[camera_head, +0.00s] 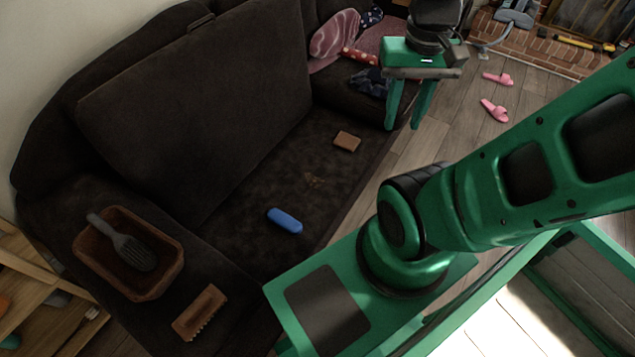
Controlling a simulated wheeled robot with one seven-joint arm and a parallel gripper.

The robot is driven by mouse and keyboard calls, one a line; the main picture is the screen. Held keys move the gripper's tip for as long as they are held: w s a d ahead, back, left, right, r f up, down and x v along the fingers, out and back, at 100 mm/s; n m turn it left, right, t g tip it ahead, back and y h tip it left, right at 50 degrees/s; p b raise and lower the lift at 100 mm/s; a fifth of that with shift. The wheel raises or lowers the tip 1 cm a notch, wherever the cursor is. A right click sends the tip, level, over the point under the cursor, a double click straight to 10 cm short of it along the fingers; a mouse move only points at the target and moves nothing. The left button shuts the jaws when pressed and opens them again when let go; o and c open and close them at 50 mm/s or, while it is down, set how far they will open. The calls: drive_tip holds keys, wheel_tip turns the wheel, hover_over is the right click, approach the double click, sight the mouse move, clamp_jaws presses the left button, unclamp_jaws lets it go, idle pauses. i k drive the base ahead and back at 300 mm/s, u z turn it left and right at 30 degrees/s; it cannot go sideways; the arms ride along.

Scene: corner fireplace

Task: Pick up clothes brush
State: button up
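A brown wooden brush with a row of pale bristles (200,312), which looks like the clothes brush, lies on the near armrest of the dark sofa (225,255). Left of it, a brown tray (169,278) holds a dark, long-handled paddle-shaped brush (133,250). My gripper (402,126) is at the upper middle, pointing down with its two green fingers apart. It appears empty and is far from both brushes, near the sofa's far end.
A blue case (285,220) and a small brown block (347,141) lie on the seat. Pink cloth (334,36) lies at the sofa's far end. Pink slippers (494,110) are on the floor. A wooden shelf (40,290) stands at lower left.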

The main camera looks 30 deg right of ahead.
sight(189, 323)
drive_tip(key=z, duration=0.15)
drive_tip(key=k, duration=1.6)
drive_tip(key=u, duration=0.15)
drive_tip(key=i, duration=1)
